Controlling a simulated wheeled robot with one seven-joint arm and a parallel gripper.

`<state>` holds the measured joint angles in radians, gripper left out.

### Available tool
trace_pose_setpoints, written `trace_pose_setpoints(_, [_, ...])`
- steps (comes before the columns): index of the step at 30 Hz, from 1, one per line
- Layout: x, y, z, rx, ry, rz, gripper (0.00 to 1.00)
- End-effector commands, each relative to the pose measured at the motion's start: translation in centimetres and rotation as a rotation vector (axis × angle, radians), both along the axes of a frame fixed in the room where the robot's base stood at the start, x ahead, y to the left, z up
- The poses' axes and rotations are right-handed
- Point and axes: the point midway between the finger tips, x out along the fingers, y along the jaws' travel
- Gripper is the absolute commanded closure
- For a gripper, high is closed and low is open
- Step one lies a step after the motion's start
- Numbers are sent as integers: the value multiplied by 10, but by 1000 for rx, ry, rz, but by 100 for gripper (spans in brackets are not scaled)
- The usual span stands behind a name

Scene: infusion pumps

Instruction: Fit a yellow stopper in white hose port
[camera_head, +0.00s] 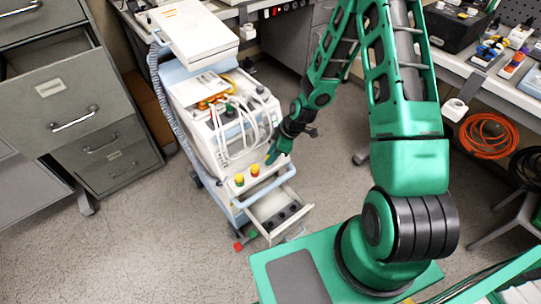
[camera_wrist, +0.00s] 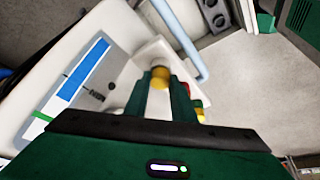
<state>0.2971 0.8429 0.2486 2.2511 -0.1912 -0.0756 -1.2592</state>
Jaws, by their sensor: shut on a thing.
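My gripper (camera_wrist: 160,82) points down at the front of the white pump cart, its fingers shut on a yellow stopper (camera_wrist: 160,75) that shows between the fingertips. In the head view my gripper (camera_head: 272,155) is at the cart's front shelf, and what it holds is too small to make out. Two other yellow-topped stoppers (camera_head: 255,170) (camera_head: 239,180) stand on this shelf, left of the gripper. White hoses (camera_head: 238,135) hang on the cart's front face. I cannot make out the white hose port clearly.
An open drawer (camera_head: 280,212) with dark round sockets sticks out below the shelf. A pale blue handle (camera_head: 270,187) runs along the cart's front. Grey cabinets (camera_head: 75,110) stand to the left; a workbench is on the right. The floor (camera_head: 150,240) is clear at lower left.

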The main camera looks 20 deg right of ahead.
Motion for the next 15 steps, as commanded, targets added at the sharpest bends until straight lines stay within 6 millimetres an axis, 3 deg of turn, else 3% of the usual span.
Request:
trace_pose_setpoints(10, [-2,-1,-7,-3,7,0,100])
trace_pose_setpoints(11, [-2,-1,-7,-4,8,0,70])
trace_pose_setpoints(12, [-2,-1,-8,-3,9,0,60])
trace_pose_setpoints(13, [-2,-1,-8,-3,9,0,55])
trace_pose_setpoints(15, [-3,0,-8,-4,11,1,55])
